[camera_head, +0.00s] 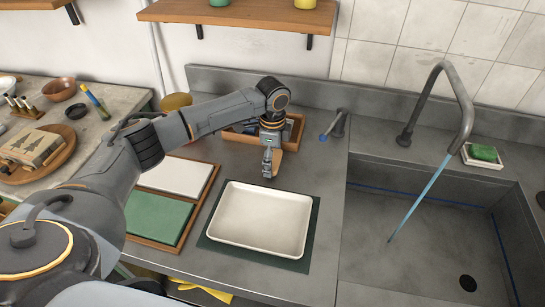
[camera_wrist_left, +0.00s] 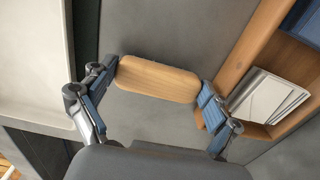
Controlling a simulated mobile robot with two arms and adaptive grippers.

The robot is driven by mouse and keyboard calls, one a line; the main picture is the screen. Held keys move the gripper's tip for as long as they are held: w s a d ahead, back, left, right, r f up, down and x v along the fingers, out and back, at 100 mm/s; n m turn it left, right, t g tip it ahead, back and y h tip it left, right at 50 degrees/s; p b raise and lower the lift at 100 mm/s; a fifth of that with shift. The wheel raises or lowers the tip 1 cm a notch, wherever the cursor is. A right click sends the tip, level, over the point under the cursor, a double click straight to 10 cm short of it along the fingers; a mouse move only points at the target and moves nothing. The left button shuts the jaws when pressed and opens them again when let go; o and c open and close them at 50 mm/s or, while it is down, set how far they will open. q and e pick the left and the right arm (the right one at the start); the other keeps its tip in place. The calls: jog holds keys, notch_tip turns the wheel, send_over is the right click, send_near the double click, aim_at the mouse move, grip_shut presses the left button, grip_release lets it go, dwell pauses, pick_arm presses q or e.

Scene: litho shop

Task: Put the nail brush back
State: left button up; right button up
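The nail brush (camera_wrist_left: 158,80) is a rounded wooden block in the left wrist view. It lies lengthwise between the two fingers of my left gripper (camera_wrist_left: 156,88), which touch its two ends. In the head view my left gripper (camera_head: 270,172) points down low over the grey counter behind the white tray. The wooden brush (camera_head: 278,161) shows beside its finger, partly hidden by it. I cannot tell whether the brush is clear of the counter. Its bristles are hidden. My right gripper is not in view.
A wooden box (camera_head: 297,130) with small items stands just behind the gripper. The white tray (camera_head: 262,246) lies on a dark green mat. At right are a tap (camera_head: 466,110) with running water, a deep sink (camera_head: 440,250) and green soap (camera_head: 483,152) on a dish.

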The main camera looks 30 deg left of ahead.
pick_arm(q)
jog(key=shift+o, duration=1)
notch_tip(320, 180, up, 12)
jog(key=b, duration=0.2)
jog(key=shift+r, duration=0.2)
